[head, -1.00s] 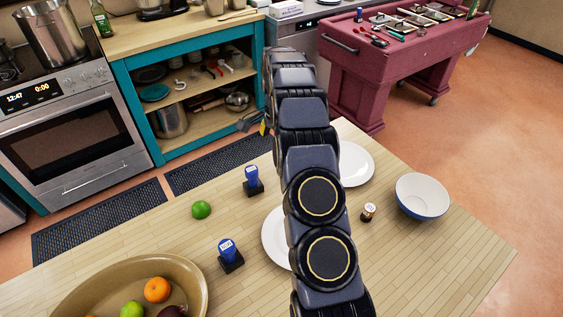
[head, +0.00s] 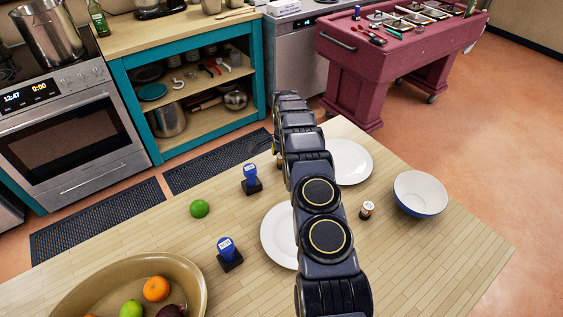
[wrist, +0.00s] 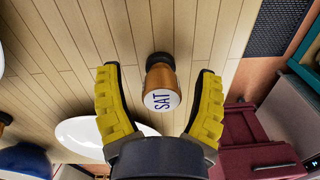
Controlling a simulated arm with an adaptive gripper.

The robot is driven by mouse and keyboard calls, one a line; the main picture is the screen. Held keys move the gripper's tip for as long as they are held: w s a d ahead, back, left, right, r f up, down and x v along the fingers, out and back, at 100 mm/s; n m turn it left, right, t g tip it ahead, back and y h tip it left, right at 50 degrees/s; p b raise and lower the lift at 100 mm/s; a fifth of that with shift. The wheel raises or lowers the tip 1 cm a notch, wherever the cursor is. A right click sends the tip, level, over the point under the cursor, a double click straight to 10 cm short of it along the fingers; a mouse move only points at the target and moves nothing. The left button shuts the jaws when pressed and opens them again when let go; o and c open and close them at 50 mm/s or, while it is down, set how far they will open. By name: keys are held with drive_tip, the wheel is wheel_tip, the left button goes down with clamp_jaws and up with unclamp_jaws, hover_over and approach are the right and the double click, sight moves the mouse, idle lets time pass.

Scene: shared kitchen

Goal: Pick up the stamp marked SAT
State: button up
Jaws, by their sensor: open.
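The stamp marked SAT (wrist: 161,82) has a wooden handle, a white round top with dark letters and a dark base on the wooden table. In the wrist view it stands between the two yellow fingers of my gripper (wrist: 157,73), which is open, with a visible gap on each side. In the head view my arm hides most of the gripper and the stamp; only a small brown bit shows beside the arm.
Two blue stamps (head: 250,176) (head: 227,251), a lime (head: 199,209), a fruit bowl (head: 70,285) and a plate (head: 275,240) lie left of my arm. Another plate (head: 352,162), a wooden stamp (head: 367,209) and a white-blue bowl (head: 420,193) lie right.

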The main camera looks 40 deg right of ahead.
drive_tip(key=shift+f, duration=0.15)
drive_tip(key=shift+c, duration=0.4)
clamp_jaws()
